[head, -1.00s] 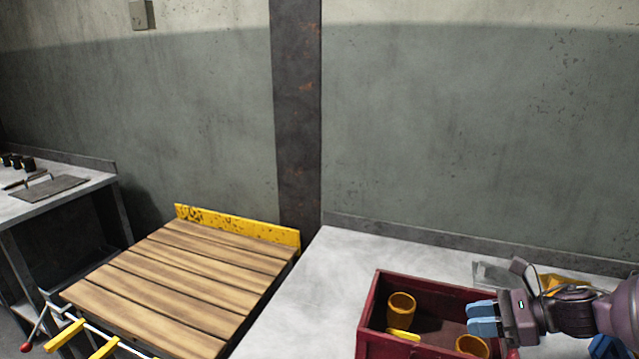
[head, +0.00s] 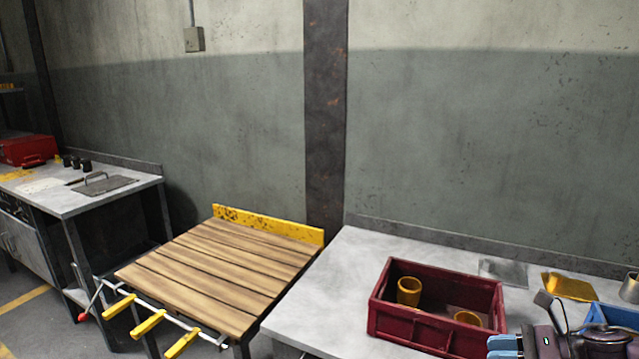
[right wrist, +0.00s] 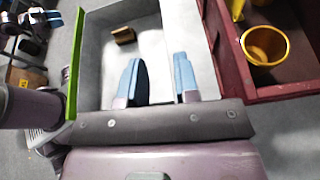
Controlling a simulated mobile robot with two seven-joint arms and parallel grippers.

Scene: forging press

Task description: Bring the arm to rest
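My right gripper (head: 503,346) shows at the bottom right of the head view, low in front of the red crate (head: 412,334). In the right wrist view its two blue fingers stand well apart with nothing between them (right wrist: 159,82). The red crate is to the right there. My left gripper is not in the head view. Purple and blue parts at the top left of the wrist view may be my left gripper, too small to judge.
A clear sheet (head: 503,271), a yellow tray (head: 568,287) and a blue bin (head: 612,314) lie right. A wooden-slatted table (head: 215,275) stands left.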

